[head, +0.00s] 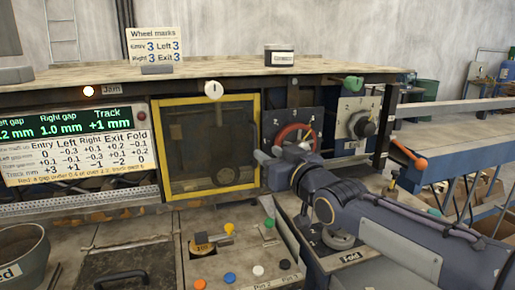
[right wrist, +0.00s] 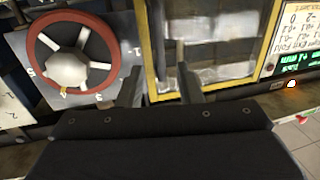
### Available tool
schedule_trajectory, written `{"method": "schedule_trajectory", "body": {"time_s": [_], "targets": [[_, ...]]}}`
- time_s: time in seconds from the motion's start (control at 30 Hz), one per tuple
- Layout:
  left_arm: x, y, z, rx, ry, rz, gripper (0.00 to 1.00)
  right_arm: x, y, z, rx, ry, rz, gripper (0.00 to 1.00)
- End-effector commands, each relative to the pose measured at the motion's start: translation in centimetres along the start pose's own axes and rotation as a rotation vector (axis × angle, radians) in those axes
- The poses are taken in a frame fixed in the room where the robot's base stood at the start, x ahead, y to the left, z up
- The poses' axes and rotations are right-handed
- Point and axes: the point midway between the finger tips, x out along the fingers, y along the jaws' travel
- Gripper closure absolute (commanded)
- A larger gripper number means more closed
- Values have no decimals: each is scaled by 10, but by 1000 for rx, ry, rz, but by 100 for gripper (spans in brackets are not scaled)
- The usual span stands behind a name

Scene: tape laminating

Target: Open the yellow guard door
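The yellow guard door (head: 208,98) is a yellow frame around a see-through panel at the centre of the machine front. It looks shut, flush with the front. Its yellow edge also shows in the right wrist view (right wrist: 150,50). My right gripper (head: 278,158) is in front of the door's right edge, just below and left of the red handwheel (head: 282,136). In the right wrist view its two fingers (right wrist: 160,85) stand apart with nothing seen between them but the door edge behind. Whether they touch the door cannot be told. My left gripper is not in view.
The handwheel shows close to my fingers in the right wrist view (right wrist: 72,60). A green-lit display (head: 65,124) and a table of numbers are left of the door. Coloured buttons (head: 229,278) and a yellow-tipped lever (head: 229,229) sit below. A bucket (head: 22,252) stands at lower left.

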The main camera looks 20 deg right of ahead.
Motion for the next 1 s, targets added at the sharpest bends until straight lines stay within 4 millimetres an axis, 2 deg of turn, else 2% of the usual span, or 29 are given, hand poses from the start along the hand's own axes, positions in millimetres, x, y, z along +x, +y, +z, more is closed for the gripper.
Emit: {"method": "schedule_trajectory", "body": {"time_s": [0.03,0.4,0.8,1.0], "targets": [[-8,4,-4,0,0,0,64,6,0,-3,4,-4,-3,67],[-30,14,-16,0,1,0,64,43,0,-3,5,-3,-3,67],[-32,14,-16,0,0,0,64,49,0,0,0,-2,0,67],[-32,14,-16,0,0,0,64,49,0,0,0,-2,0,92]]}}
